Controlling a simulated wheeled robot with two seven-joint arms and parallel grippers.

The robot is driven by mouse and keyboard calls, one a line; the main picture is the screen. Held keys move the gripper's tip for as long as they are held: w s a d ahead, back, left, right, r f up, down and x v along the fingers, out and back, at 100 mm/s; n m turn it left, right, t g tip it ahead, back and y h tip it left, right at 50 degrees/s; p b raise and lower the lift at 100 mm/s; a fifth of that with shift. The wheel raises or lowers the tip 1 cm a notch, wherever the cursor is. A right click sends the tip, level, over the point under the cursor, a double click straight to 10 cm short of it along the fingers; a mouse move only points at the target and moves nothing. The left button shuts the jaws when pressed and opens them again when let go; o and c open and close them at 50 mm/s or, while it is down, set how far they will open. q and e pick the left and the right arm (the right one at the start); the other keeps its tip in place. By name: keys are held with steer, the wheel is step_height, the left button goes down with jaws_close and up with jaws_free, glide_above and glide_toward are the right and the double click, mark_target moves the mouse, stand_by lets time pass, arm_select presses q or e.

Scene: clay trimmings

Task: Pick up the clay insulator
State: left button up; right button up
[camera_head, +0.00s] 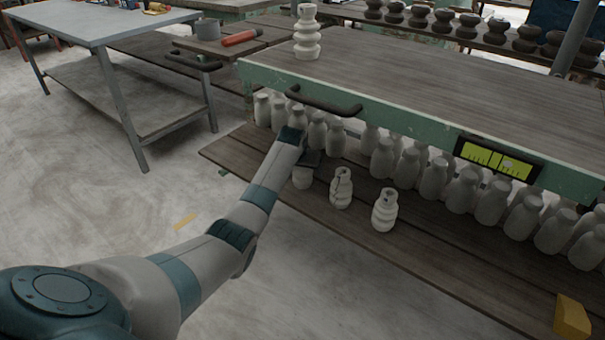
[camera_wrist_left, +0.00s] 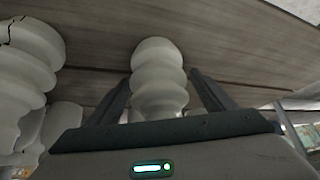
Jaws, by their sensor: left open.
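A white ribbed clay insulator (camera_head: 303,177) stands on the lower wooden shelf, partly hidden behind my left gripper (camera_head: 309,158). In the left wrist view this insulator (camera_wrist_left: 158,72) lies between the two open fingers of my left gripper (camera_wrist_left: 160,78), with a gap showing on each side near the tips. Two more insulators stand to its right: one with dark cracks (camera_head: 341,189) and one with a dark mark near its top (camera_head: 384,211). A cracked one also shows in the left wrist view (camera_wrist_left: 30,65). Another insulator (camera_head: 307,35) stands on the upper tabletop. My right gripper is out of view.
Rows of grey bottle-like clay pieces (camera_head: 408,166) stand behind on the lower shelf (camera_head: 440,255). The green table edge (camera_head: 410,126) with a dark handle (camera_head: 322,101) overhangs close by. A yellow block (camera_head: 572,318) lies at the shelf's right front.

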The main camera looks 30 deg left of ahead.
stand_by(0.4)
arm_select(q)
steer(key=shift+r, duration=0.1)
steer(key=c, duration=1.6)
steer(key=shift+r, duration=0.1)
